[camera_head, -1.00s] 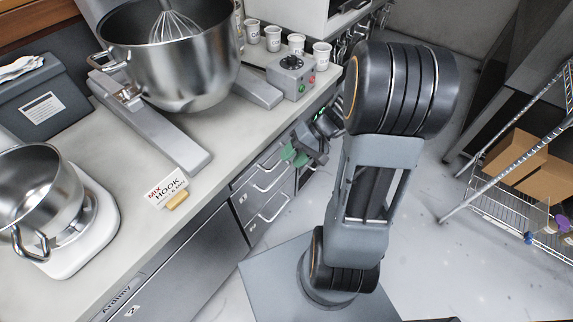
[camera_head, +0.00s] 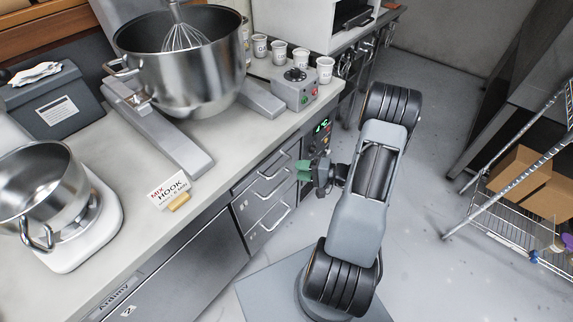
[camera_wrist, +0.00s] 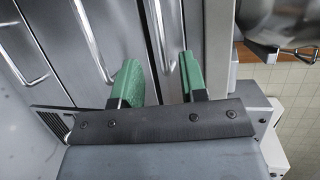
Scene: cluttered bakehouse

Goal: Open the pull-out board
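The grey unit under the counter has stacked fronts with bar handles. The top front (camera_head: 258,172), just under the worktop, may be the pull-out board; it looks closed, flush with the fronts below. Its bar handle (camera_head: 273,168) faces the aisle. My gripper (camera_head: 304,170) is at the right end of this unit, close to the top handle. In the wrist view my gripper (camera_wrist: 158,72) has its two green fingers spread apart. A bar handle (camera_wrist: 157,30) shows between them, with nothing clamped. I cannot tell how deep the handle sits between the fingers.
A wire rack (camera_head: 510,225) stands at right.

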